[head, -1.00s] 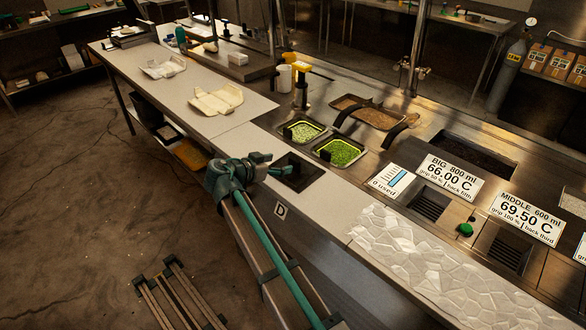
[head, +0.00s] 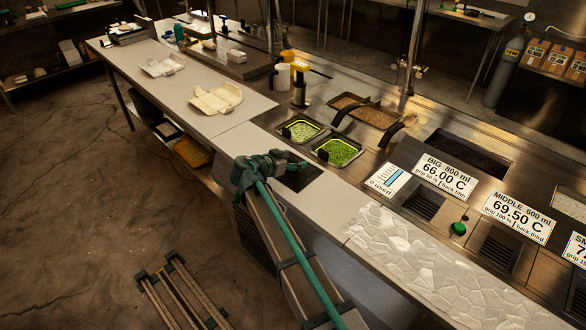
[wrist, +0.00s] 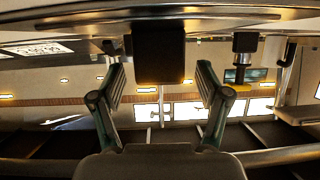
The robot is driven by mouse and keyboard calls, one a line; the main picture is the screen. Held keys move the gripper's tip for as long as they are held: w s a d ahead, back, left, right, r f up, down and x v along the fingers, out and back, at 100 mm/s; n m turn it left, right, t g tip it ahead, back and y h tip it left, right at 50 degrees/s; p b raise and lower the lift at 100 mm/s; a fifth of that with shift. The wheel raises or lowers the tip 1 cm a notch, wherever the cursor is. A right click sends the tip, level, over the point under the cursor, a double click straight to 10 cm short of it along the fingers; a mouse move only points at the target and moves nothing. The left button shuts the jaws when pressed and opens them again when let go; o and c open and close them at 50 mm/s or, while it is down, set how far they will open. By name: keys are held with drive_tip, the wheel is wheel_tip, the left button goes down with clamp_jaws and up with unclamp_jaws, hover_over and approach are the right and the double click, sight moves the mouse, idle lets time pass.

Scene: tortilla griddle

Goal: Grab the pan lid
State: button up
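A dark square pan lid (head: 309,181) lies in the counter's front edge, in front of the two pans of green food. A black block-shaped handle (wrist: 157,50) shows large in the wrist view, which looks upside down; I take it to be the lid's handle. My gripper (head: 292,163) is at the lid in the head view and partly covers it. In the wrist view my gripper (wrist: 160,88) has its two green fingers apart, one to each side of the handle. I cannot tell whether they touch it; they look clear of it.
Two pans of green food (head: 301,129) (head: 340,151) sit just behind the lid. A dispenser (head: 299,90) stands farther back, and a brown-filled tray (head: 366,111) is to its right. White crumpled wraps (head: 215,99) lie on the left counter.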

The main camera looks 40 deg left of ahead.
drive_tip(key=c, duration=1.2)
drive_tip(key=shift+r, duration=0.15)
drive_tip(key=shift+c, duration=0.2)
